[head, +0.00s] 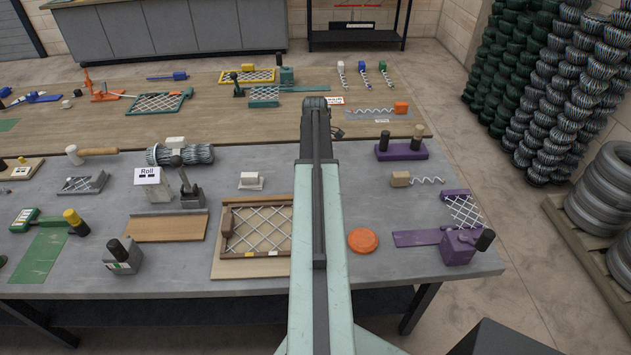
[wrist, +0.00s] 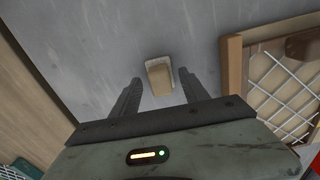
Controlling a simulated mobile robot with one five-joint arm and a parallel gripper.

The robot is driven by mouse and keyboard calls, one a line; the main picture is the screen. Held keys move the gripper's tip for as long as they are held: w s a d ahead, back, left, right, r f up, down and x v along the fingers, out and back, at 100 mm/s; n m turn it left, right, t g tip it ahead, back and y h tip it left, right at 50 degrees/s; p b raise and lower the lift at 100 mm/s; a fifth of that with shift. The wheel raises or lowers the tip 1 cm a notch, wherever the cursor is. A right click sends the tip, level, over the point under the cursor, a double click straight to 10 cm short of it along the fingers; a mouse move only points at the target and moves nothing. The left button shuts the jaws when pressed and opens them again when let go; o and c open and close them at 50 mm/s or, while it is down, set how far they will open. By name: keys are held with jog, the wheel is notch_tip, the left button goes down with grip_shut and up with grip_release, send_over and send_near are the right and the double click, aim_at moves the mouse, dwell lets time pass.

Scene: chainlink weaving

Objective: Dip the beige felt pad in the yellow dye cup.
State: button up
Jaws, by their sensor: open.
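A small pale beige block (head: 250,181) sits on the grey table beyond the netted wooden frame; it looks like the felt pad, but felt cannot be made out. What appears to be the same block shows in the wrist view (wrist: 160,76). My gripper (wrist: 158,80) is open, one finger on each side of it, with gaps at both sides; height above the table is unclear. In the head view my arm hides the gripper. No yellow dye cup is clearly recognisable; a yellow-topped dark cylinder (head: 74,220) stands at the left.
The netted wooden frame (head: 215,262) lies near the block. A "Roll" sign (head: 147,175) and a lever device (head: 191,195) stand to its left. An orange disc (head: 363,240) and a purple device (head: 459,247) are at the right. The wooden-topped table (head: 190,110) lies behind.

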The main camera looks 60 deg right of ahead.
jog(key=shift+f, duration=0.15)
grip_shut()
notch_tip(320, 180, up, 10)
jog(key=p, duration=1)
jog(key=shift+p, duration=0.3)
